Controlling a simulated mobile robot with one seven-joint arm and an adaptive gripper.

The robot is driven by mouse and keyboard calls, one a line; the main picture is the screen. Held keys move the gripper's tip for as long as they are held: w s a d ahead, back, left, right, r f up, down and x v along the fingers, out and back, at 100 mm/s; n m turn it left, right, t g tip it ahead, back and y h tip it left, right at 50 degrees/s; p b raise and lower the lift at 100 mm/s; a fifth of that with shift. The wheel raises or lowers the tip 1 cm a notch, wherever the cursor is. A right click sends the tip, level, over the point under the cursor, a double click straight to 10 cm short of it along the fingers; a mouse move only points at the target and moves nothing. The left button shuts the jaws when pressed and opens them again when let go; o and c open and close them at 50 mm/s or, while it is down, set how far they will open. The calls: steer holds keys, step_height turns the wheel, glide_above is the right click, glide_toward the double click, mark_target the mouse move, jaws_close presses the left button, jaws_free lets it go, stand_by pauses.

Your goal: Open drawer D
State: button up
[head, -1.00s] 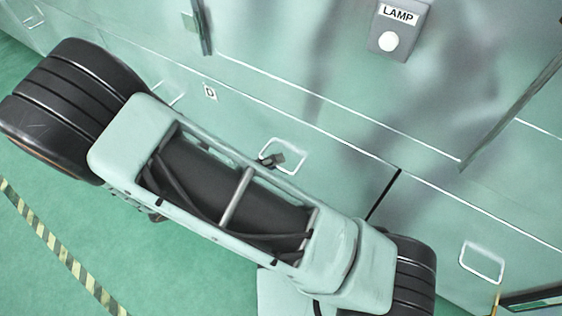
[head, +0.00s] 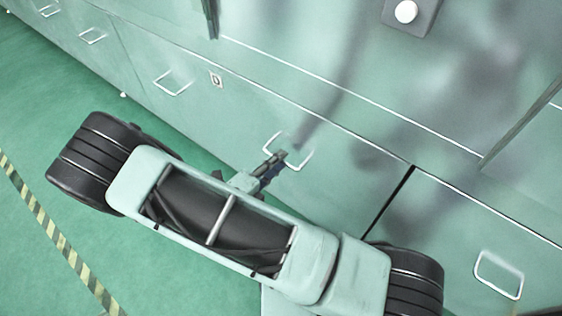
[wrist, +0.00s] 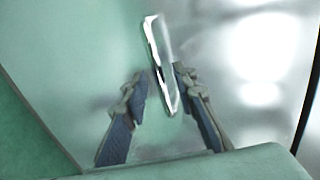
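The front of drawer D (head: 235,115) is pale green and carries a small "D" label (head: 215,79) near its upper edge. A pale bail handle (head: 301,163) is on this front, right of the label, and another handle (head: 172,91) is to the left. My gripper (head: 276,158) is at the right handle, partly covering it. In the wrist view my gripper (wrist: 158,82) has its fingers apart. The handle (wrist: 158,52) runs lengthwise ahead and between them, close to the right finger. Contact cannot be told. The drawer front looks flush with its neighbours.
A grey lamp box (head: 410,12) is on the upper panel. Another drawer with a handle (head: 499,274) lies to the right, past a dark seam. More handles (head: 92,36) run off at upper left. Green floor with a striped line (head: 50,232) is free at left.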

steer(key=shift+x, duration=0.85)
steer(key=shift+c, duration=0.6)
jaws_close()
